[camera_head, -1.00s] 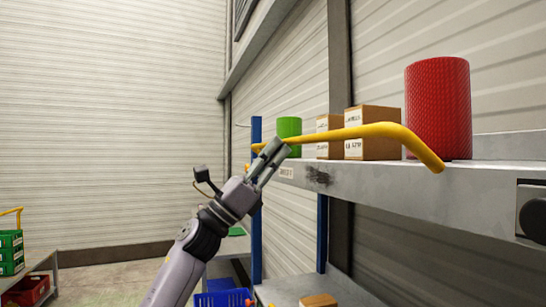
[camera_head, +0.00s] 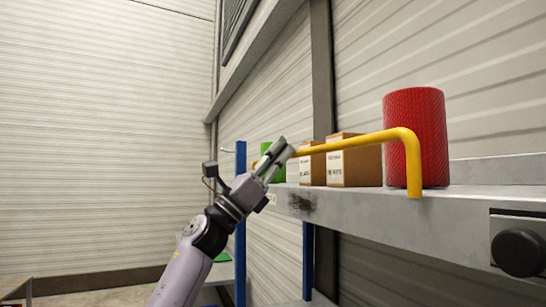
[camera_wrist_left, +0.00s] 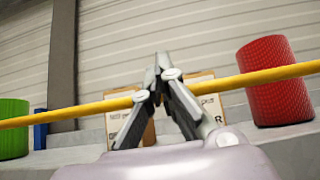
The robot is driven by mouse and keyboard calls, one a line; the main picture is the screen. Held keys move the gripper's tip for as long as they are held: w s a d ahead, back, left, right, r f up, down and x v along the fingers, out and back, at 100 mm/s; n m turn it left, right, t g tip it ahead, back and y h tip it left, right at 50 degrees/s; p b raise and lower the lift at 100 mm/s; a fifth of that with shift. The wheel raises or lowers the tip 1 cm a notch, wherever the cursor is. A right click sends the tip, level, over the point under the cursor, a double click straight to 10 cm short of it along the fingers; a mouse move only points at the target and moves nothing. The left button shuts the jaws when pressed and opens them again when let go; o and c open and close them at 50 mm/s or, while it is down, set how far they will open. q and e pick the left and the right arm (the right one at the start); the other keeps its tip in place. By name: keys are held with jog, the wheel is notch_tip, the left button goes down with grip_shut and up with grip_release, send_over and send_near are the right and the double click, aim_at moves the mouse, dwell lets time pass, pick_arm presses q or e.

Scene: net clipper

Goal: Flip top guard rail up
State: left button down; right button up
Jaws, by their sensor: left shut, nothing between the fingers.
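The yellow guard rail (camera_head: 352,144) stands upright along the front edge of the top shelf (camera_head: 375,219). Its near end bends down to the shelf. In the left wrist view the rail (camera_wrist_left: 248,78) runs across the picture behind my left fingers. My left gripper (camera_head: 282,146) is shut and empty, at the far part of the rail. In the left wrist view its fingertips (camera_wrist_left: 162,62) meet just above the rail's line. I cannot tell whether they touch the rail. My right gripper does not show.
On the top shelf behind the rail stand a red roll (camera_head: 416,138), cardboard boxes (camera_head: 354,163) and a green roll (camera_head: 278,173), partly hidden by my gripper. A blue post (camera_head: 240,222) stands at the far end. A dark round knob (camera_head: 518,253) sits at the near right.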

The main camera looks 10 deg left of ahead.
pick_arm(q)
jog(key=shift+w+d+r, duration=0.2)
jog(key=shift+d, duration=0.1)
dwell(0.5)
jog(key=s+a+r+b, duration=0.3)
jog(key=s+a, duration=0.4)
jog(key=a, duration=0.4)
jog(key=shift+s+a+b, duration=0.2)
jog(key=shift+s+b, duration=0.15)
jog(key=shift+b, duration=0.1)
jog(key=shift+w+f, duration=0.1)
jog(key=shift+w, duration=0.05)
